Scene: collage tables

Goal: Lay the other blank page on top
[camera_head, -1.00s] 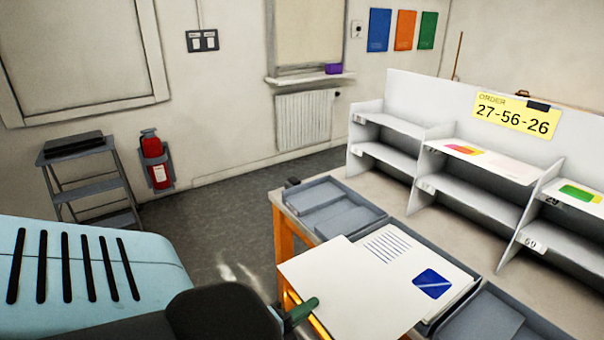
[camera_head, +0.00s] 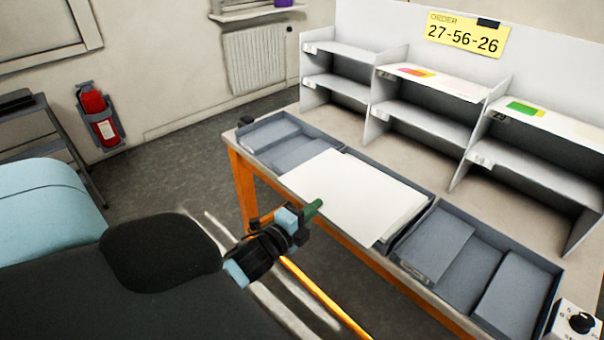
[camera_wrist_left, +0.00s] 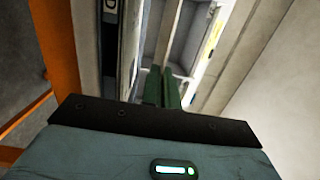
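A blank white page (camera_head: 350,192) lies level over a grey tray on the table in the head view. It hides most of what is under it, and its front edge reaches past the tray's front side. My left gripper (camera_head: 314,208) is at this front edge with its green fingertips on the page, shut on it. In the left wrist view the green fingers (camera_wrist_left: 163,87) are close together; the thin sheet is hard to make out there. My right gripper is not in view.
Grey trays stand left (camera_head: 285,145) and right (camera_head: 510,285) of the page. A grey shelf unit (camera_head: 425,125) with printed sheets on it and a yellow order sign (camera_head: 467,34) stands behind. A dial box (camera_head: 578,322) is at the right corner.

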